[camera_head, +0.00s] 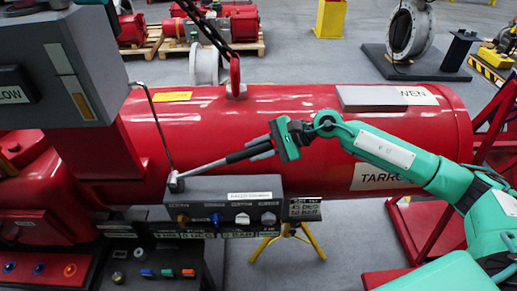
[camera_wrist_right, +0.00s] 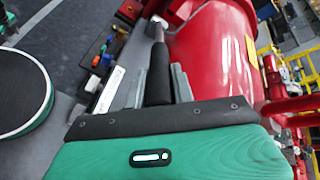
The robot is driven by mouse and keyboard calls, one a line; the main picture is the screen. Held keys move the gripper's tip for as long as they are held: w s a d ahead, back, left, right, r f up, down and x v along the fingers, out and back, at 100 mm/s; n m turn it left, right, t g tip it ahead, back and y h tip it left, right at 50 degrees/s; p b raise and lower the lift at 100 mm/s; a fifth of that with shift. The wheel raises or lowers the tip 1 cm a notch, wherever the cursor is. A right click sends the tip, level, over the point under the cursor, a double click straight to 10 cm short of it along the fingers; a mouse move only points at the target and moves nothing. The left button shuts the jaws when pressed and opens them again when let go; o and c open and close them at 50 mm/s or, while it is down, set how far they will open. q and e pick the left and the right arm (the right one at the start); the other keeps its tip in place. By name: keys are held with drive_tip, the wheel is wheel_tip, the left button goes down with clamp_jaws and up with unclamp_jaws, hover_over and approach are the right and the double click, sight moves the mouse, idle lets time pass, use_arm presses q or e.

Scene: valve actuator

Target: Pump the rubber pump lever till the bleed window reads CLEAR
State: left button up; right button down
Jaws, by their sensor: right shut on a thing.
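The pump lever is a thin grey rod with a black rubber grip (camera_head: 240,156). It rises slightly to the right from a pivot (camera_head: 175,183) on the grey pump box (camera_head: 215,189). My right gripper (camera_head: 260,149) is shut on the rubber grip near its end. In the right wrist view the black grip (camera_wrist_right: 159,72) lies between the two grey fingers. I cannot make out a bleed window or a CLEAR reading; small labels on the box front are too small to read. My left gripper is not in view.
A large red cylinder (camera_head: 310,120) lies behind the lever. A grey cabinet (camera_head: 60,60) stands at the left, with a thin bent rod (camera_head: 158,125) near the pivot. A button panel (camera_head: 165,268) is at the lower left. Yellow legs (camera_head: 290,236) stand below the box.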

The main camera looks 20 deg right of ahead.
drive_tip(key=c, duration=1.5)
unclamp_jaws()
drive_tip(key=shift+o, duration=0.2)
drive_tip(key=shift+s+d+b, duration=0.1)
drive_tip(key=shift+d+b, duration=0.3)
drive_tip(key=b+v, duration=0.6)
drive_tip(key=v, duration=0.7)
drive_tip(key=shift+s, duration=0.15)
drive_tip(key=shift+a+r, duration=0.1)
drive_tip(key=shift+r, duration=0.05)
